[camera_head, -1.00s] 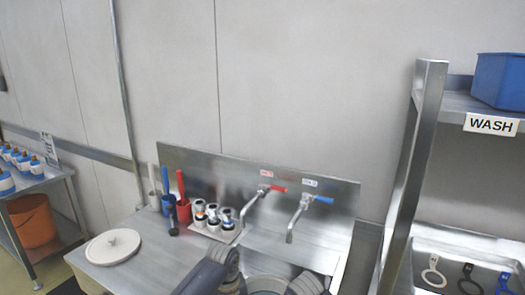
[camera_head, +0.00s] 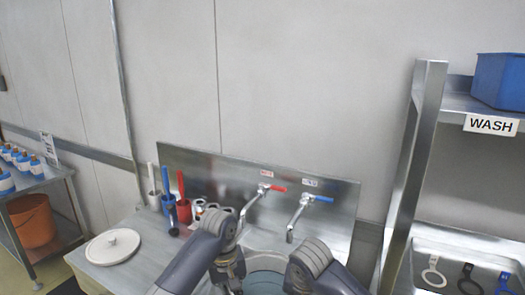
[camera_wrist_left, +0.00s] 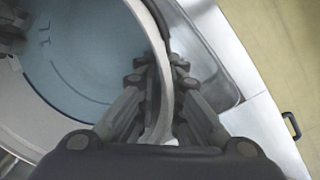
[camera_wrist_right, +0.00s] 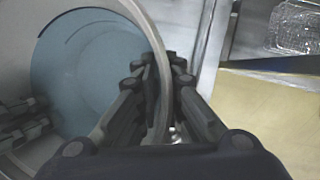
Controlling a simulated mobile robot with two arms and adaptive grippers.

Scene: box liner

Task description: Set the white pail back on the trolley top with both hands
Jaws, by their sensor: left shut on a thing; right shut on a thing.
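The white pail (camera_head: 265,262) is at the bottom middle of the head view, over the sink area. It has a pale rim and a blue-grey inside; its lower part is out of view. My left gripper (camera_head: 232,272) is shut on the left side of its rim. The left wrist view shows the rim (camera_wrist_left: 160,125) between the fingers (camera_wrist_left: 158,65). My right gripper (camera_head: 292,284) is shut on the right side. The right wrist view shows the rim (camera_wrist_right: 150,40) between the fingers (camera_wrist_right: 160,65). I cannot tell which surface is the trolley top.
A white lid (camera_head: 112,246) lies on the steel counter at left. Red and blue brush holders (camera_head: 183,209) stand behind my left arm. Two taps (camera_head: 298,210) overhang the sink behind the pail. A steel rack (camera_head: 418,130) stands at right. A table (camera_head: 50,178) with bottles is far left.

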